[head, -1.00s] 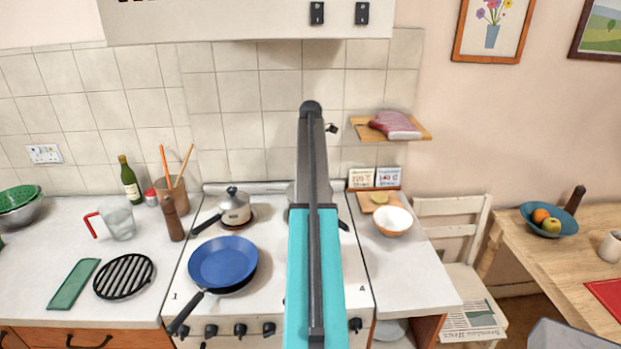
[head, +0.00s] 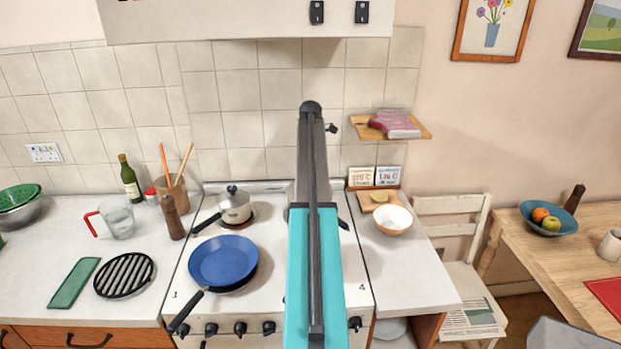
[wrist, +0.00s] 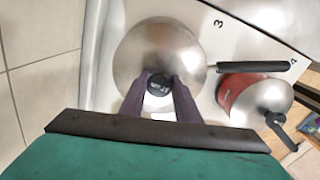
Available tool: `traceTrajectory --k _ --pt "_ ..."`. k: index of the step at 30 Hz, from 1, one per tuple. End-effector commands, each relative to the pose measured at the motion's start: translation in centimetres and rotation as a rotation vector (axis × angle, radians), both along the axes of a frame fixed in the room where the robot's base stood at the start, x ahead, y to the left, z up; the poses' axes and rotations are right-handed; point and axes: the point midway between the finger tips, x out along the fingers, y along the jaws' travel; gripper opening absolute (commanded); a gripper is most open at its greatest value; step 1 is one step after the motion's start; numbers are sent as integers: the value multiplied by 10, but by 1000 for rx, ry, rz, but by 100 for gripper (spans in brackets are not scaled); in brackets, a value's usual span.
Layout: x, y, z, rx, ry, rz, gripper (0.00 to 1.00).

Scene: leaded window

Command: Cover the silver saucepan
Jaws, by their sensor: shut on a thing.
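In the wrist view my gripper (wrist: 158,86) is shut on the black knob of a round steel lid (wrist: 165,45). The lid lies over the silver saucepan, whose black handle (wrist: 252,67) sticks out to the right. The lid hides the pan's rim, so I cannot tell whether it rests on the rim or hangs just above it. In the head view my arm covers most of this back right burner. Only a sliver of silver (head: 293,193) shows left of the arm, and the gripper's fingertips are hidden.
A red pan (wrist: 235,93) with a steel lid is close beside the saucepan. A small lidded pot (head: 236,208) stands at the back left burner, with a blue frying pan (head: 223,262) in front. A bowl (head: 393,220) sits on the right worktop. A shelf (head: 415,131) hangs above.

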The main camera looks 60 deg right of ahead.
Motion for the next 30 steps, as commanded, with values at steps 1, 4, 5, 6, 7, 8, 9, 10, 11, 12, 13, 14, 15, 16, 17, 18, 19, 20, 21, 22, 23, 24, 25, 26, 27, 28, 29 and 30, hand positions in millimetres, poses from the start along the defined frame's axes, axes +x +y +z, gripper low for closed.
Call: traceTrajectory --k 1,4,5,6,7,8,9,10,11,12,13,14,15,16,17,18,19,20,21,22,23,24,25,26,27,28,29,30 --pt "0 0 0 0 0 0 0" --pt "0 0 0 0 0 0 0" --pt "0 0 0 -1 -1 0 0" --pt "0 0 0 0 0 0 0" --pt "0 0 0 -1 -1 0 0" --pt "0 0 0 0 0 0 0" --pt "0 0 0 -1 -1 0 32" --pt "0 0 0 -1 -1 0 37" --pt "0 0 0 0 0 0 42" --pt "0 0 0 0 0 0 49" --pt "0 0 0 0 0 0 51" --pt "0 0 0 0 0 0 51" --pt "0 0 0 0 0 0 51" --pt "0 0 0 0 0 0 51" --pt "0 0 0 0 0 1 51" --pt "0 0 0 0 0 1 51" --pt "0 0 0 0 0 1 53" --pt "0 0 0 0 0 1 58" --pt "0 0 0 0 0 1 64" --pt "0 0 0 0 0 1 69" --pt "0 0 0 0 0 1 73" --pt "0 0 0 0 0 1 73" --pt "0 0 0 0 0 1 73" --pt "0 0 0 0 0 1 73" --pt "0 0 0 0 0 1 73" --pt "0 0 0 0 0 1 73" --pt "0 0 0 0 0 1 73" --pt "1 0 0 0 0 1 73"
